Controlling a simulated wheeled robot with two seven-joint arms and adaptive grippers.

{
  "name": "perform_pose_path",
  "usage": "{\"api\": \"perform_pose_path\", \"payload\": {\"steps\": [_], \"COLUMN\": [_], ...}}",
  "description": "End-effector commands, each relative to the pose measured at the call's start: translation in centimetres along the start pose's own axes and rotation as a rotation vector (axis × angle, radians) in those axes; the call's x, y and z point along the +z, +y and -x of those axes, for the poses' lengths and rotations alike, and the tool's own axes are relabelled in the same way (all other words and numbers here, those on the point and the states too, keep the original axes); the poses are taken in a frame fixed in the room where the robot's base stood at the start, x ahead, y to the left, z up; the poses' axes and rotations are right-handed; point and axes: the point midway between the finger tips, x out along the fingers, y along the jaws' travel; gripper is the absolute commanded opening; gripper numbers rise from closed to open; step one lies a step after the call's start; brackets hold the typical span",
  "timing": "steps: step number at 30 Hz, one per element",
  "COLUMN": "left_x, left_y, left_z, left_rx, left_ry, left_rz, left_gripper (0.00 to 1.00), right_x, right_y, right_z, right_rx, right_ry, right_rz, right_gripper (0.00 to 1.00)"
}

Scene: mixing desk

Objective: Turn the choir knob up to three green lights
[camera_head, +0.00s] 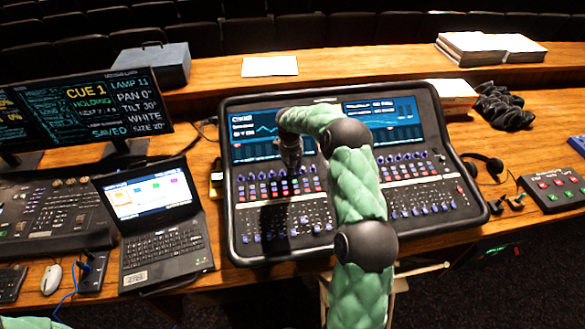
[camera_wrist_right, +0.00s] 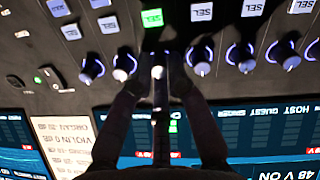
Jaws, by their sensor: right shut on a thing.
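The mixing desk (camera_head: 235,215) stands in the middle of the table, with a row of knobs under its screens. In the right wrist view my right gripper (camera_wrist_right: 158,78) has its dark fingers closed on a knob (camera_wrist_right: 157,72), beside a green-lit SEL button (camera_wrist_right: 152,18). I cannot read that knob's own name. A small green glow (camera_wrist_right: 173,125) shows between the fingers; the number of lights is unclear. In the head view my right gripper (camera_head: 290,160) reaches down at the left knob row, below a screen (camera_head: 258,125) that seems to read CHOIR. My left gripper is out of view.
Neighbouring knobs (camera_wrist_right: 201,68) with glowing rings stand close on both sides. A laptop (camera_head: 165,240) is left of the desk. A headset (camera_head: 487,165) and a button box (camera_head: 555,188) lie right. A white box (camera_head: 452,95) stands behind.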

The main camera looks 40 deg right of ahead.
Motion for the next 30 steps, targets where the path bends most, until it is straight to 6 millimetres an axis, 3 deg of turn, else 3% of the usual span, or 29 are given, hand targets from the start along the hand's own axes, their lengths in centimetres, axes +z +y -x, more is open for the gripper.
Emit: {"api": "perform_pose_path", "payload": {"steps": [12,30], "left_x": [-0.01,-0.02], "left_y": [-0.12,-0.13], "left_z": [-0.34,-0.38], "left_rx": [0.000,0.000], "left_ry": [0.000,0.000], "left_rz": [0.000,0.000], "left_gripper": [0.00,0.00], "right_x": [0.05,0.07], "right_y": [0.03,0.01], "right_z": [-0.05,-0.05], "right_rx": [-0.020,-0.024], "right_ry": [-0.010,-0.013], "right_rz": [-0.233,-0.285], "right_gripper": [0.00,0.00]}}
